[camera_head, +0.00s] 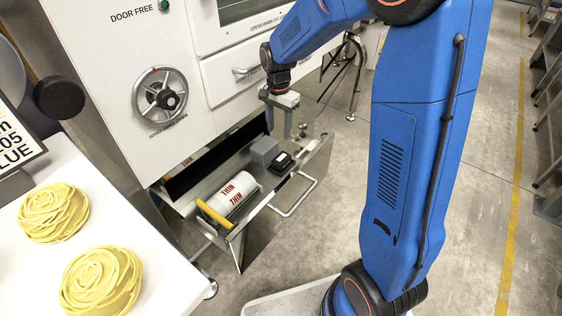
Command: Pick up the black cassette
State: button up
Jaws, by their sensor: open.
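The black cassette (283,163) lies in the open drawer (249,232), near the drawer's right end. It is a small dark box with a lighter patch on top. My gripper (279,132) points down above the drawer, over the area of the grey block (264,151) and the cassette. Its jaws are open, and I see nothing between them. The gripper looks higher than the cassette and apart from it. The exact gap cannot be told from this view.
In the drawer, the grey block sits beside the cassette, and a white cylinder marked THIN (232,194) lies left of them near a yellow object (213,215). The cabinet (110,60) with a handwheel (160,95) rises behind. Yellow rose-shaped pieces (101,281) sit on a white surface at left.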

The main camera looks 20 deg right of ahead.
send_over(281, 157)
jog(key=f, duration=0.6)
jog(key=a+f, duration=0.1)
jog(key=f, duration=0.3)
jog(key=shift+s, duration=0.3)
jog(key=shift+w+d+f, duration=0.1)
jog(key=shift+d+f, duration=0.1)
jog(key=shift+f, duration=0.7)
jog(key=shift+s+d+f, duration=0.1)
jog(key=shift+d+f, duration=0.05)
jog(key=shift+f, duration=0.7)
jog(key=shift+w+d+f, duration=0.1)
jog(key=shift+d+f, duration=0.1)
jog(key=shift+f, duration=0.7)
jog(key=c, duration=0.9)
jog(key=shift+o, duration=0.2)
jog(key=shift+r, duration=0.1)
